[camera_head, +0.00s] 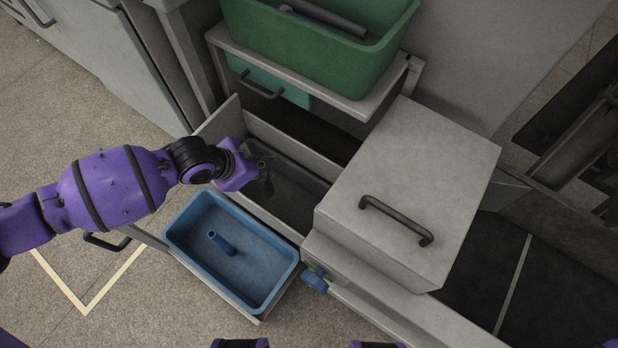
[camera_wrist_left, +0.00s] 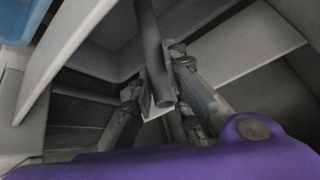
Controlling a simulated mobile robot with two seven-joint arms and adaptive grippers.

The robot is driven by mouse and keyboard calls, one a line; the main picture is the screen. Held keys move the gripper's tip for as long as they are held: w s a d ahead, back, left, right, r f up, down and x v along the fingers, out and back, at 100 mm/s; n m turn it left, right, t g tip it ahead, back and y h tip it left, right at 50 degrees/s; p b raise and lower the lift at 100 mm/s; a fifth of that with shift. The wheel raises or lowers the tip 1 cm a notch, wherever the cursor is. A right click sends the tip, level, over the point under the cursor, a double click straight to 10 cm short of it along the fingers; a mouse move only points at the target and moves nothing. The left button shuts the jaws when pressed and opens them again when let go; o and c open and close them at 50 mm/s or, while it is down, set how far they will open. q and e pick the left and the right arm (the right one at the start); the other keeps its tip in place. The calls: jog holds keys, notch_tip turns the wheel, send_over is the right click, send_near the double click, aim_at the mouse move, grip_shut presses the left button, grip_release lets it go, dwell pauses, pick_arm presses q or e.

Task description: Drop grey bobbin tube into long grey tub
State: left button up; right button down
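My left gripper (camera_head: 264,172) is over the pulled-out drawer, above the long grey tub (camera_head: 292,196) inside it. In the left wrist view the grey bobbin tube (camera_wrist_left: 154,50) runs between the fingers of my left gripper (camera_wrist_left: 158,85), which look shut on it near its close end. The tube's far end leaves the top of that view. The grey tub's inside (camera_wrist_left: 105,58) shows behind the tube; the arm hides part of the tub in the head view. My right gripper is not in view.
A blue tub (camera_head: 262,290) with a blue tube (camera_head: 221,243) stands in front of the drawer. A green crate (camera_head: 330,65) with grey tubes sits on a shelf behind. A grey box with a black handle (camera_head: 395,222) borders the drawer on the right.

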pick_arm(q)
jog(key=o, duration=0.5)
jog(key=v, duration=1.2)
jog(key=shift+s, duration=0.1)
